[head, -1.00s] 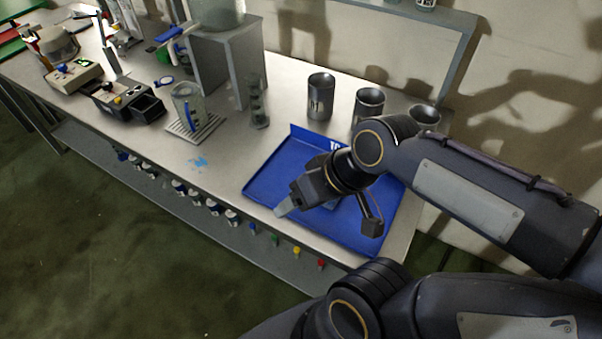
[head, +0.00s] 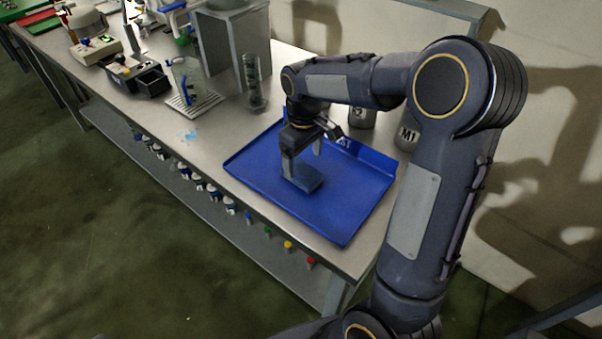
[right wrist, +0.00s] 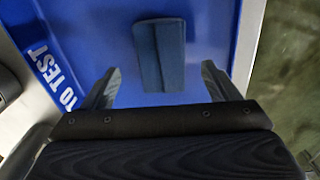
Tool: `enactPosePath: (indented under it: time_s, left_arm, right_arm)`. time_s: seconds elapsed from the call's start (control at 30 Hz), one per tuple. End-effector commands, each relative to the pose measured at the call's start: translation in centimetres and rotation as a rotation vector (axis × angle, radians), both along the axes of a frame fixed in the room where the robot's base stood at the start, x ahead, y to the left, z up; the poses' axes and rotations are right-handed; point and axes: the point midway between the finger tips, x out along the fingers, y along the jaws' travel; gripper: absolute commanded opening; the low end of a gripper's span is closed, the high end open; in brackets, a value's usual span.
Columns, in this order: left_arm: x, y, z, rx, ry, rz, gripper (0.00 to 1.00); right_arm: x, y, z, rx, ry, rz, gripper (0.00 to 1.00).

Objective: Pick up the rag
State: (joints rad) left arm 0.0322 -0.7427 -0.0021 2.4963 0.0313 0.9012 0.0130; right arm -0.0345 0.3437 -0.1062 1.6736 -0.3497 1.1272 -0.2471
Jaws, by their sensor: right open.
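The rag (head: 304,177) is a small folded blue-grey cloth lying on the blue tray (head: 340,215) in the head view. In the right wrist view the rag (right wrist: 160,55) lies flat ahead of the fingers, between their lines and apart from them. My right gripper (head: 302,160) points down over the tray, close to the rag, and partly covers it in the head view. In the right wrist view the right gripper (right wrist: 158,88) is open, with nothing between its fingers. My left gripper is not in view.
The tray bears the words "TO TEST" (right wrist: 55,80). Metal cups (head: 362,117) stand behind it, partly hidden by my arm. A glass cylinder (head: 254,85) and a beaker (head: 186,80) stand to the left. Several small bottles (head: 212,192) line the shelf below the table's front edge.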

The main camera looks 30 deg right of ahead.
Motion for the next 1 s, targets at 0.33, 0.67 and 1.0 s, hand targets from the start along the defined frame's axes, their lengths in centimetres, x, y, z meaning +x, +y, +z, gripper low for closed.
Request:
enactPosePath:
  time_s: [0.33,0.67,1.0]
  left_arm:
    - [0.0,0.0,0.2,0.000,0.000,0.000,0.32]
    - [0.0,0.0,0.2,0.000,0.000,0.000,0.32]
    - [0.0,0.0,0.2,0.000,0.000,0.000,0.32]
  right_arm:
    - [0.2,0.3,-4.3,0.001,0.001,-0.001,0.82]
    - [0.2,0.3,-4.3,0.001,-0.001,-0.001,0.69]
    - [0.2,0.3,-4.3,0.001,-0.001,-0.001,0.33]
